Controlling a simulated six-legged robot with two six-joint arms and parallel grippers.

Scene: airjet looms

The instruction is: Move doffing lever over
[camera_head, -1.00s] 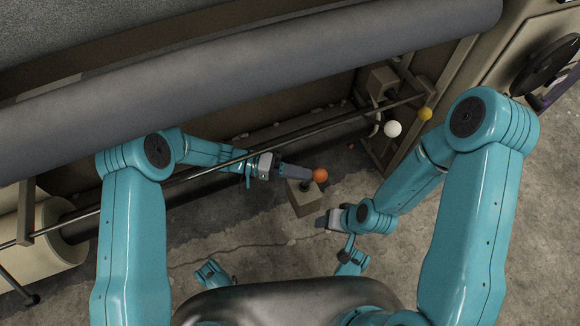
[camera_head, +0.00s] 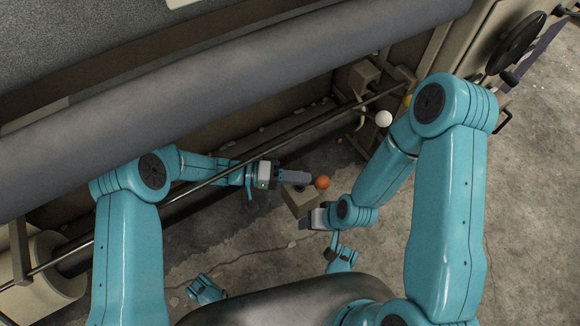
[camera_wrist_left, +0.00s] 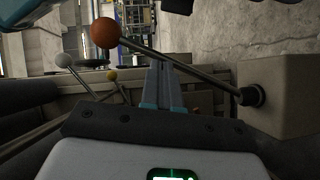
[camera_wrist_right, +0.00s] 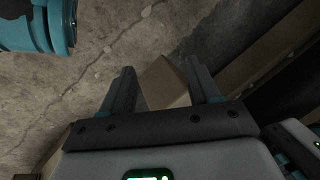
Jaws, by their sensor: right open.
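A lever with an orange ball knob (camera_head: 322,182) stands on a tan box (camera_head: 299,203) below the loom. In the left wrist view the orange knob (camera_wrist_left: 105,32) is at upper left, and its rod slants down to a pivot on the box (camera_wrist_left: 282,95). My left gripper (camera_head: 300,178) is beside this lever, fingers together; the rod crosses at the fingertips (camera_wrist_left: 162,64), and I see no grip on it. My right gripper (camera_head: 313,218) is open and empty near the box. In the right wrist view the box (camera_wrist_right: 163,84) shows between its spread fingers.
A white knob (camera_head: 384,119) and a yellow knob (camera_head: 408,101), partly behind my right arm, are at the loom's right end. A long thin rod (camera_head: 320,121) runs along the loom under the large grey roll (camera_head: 240,78). The concrete floor (camera_head: 240,235) is open in front.

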